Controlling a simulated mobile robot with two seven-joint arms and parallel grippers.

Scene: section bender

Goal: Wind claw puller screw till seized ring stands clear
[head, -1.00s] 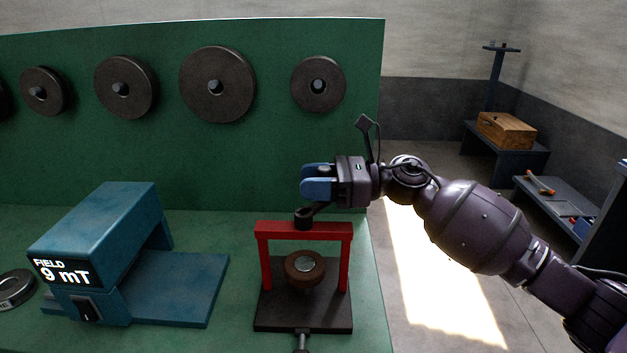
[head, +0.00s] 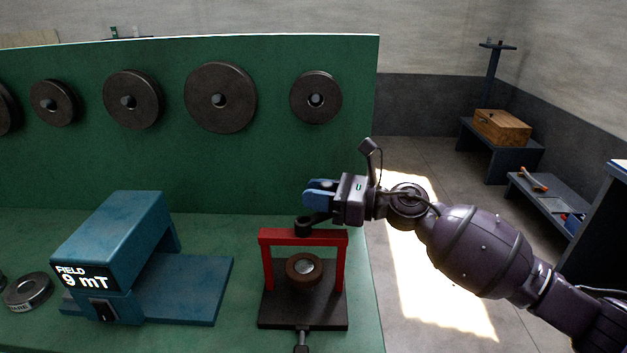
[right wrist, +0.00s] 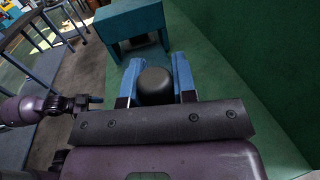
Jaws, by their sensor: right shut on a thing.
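The red claw puller (head: 333,262) stands on a dark base plate (head: 280,315) on the green bench. The brown ring (head: 304,267) sits under the puller's crossbar around a pale round centre; I cannot tell how far it has risen. A dark crank (head: 304,228) is on top of the crossbar. My right gripper (head: 312,192) is above the crossbar, shut on the crank's handle; its round dark knob (right wrist: 155,85) shows between the blue fingers in the right wrist view.
A blue field meter (head: 115,240) reading 9 mT stands left of the puller. A grey ring (head: 28,291) lies farther left. Several dark discs (head: 220,98) hang on the green back panel. The bench's right edge is close beside the puller.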

